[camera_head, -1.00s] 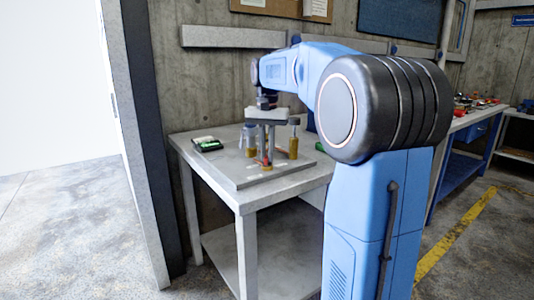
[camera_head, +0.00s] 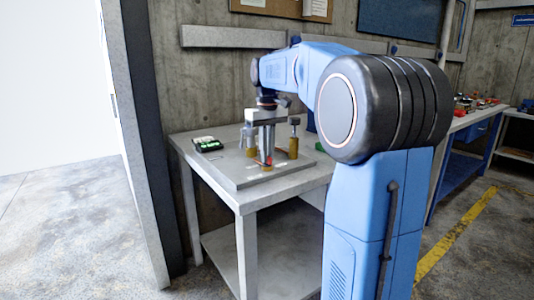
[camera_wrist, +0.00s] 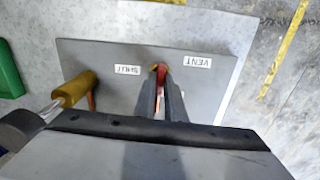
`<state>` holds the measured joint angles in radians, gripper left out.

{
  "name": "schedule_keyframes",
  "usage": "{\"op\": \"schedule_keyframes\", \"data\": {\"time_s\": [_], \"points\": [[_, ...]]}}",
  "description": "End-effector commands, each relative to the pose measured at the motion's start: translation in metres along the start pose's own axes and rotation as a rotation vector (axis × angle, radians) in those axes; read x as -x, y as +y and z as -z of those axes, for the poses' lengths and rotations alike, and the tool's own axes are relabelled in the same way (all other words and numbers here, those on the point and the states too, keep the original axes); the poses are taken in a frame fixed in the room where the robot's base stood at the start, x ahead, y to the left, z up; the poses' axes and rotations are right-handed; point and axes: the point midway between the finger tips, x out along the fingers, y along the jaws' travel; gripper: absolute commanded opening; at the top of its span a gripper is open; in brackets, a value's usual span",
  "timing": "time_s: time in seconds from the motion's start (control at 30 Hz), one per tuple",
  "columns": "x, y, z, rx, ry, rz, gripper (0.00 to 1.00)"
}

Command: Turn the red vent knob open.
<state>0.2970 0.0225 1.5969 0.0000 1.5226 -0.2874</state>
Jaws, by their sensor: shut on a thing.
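The red vent knob (camera_wrist: 161,76) shows as a narrow red strip between my gripper's fingers in the wrist view, with a bit of yellow beside it. My gripper (camera_wrist: 160,92) is shut on it from above; in the head view my gripper (camera_head: 267,157) points down at the grey plate (camera_head: 238,178). The fingers hide much of the knob, so its exact angle is unclear. A "SHUT" label (camera_wrist: 127,70) and a "VENT" label (camera_wrist: 197,62) lie on either side of the knob, both upside down in the wrist view.
A yellow post with a dark top (camera_head: 293,140) stands on the plate close to the right of my gripper. A grey fitting (camera_head: 247,137) stands behind its left side. A dark box with green (camera_head: 207,144) lies at the table's back left. The plate's front is clear.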

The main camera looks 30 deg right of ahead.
Motion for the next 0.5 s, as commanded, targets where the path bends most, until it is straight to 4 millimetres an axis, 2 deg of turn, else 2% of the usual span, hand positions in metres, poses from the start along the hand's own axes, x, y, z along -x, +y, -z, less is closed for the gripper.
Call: {"op": "schedule_keyframes", "data": {"time_s": [0.5], "points": [[0.0007, 0.0002, 0.0004, 0.060, 0.002, -0.001, 0.00]]}}
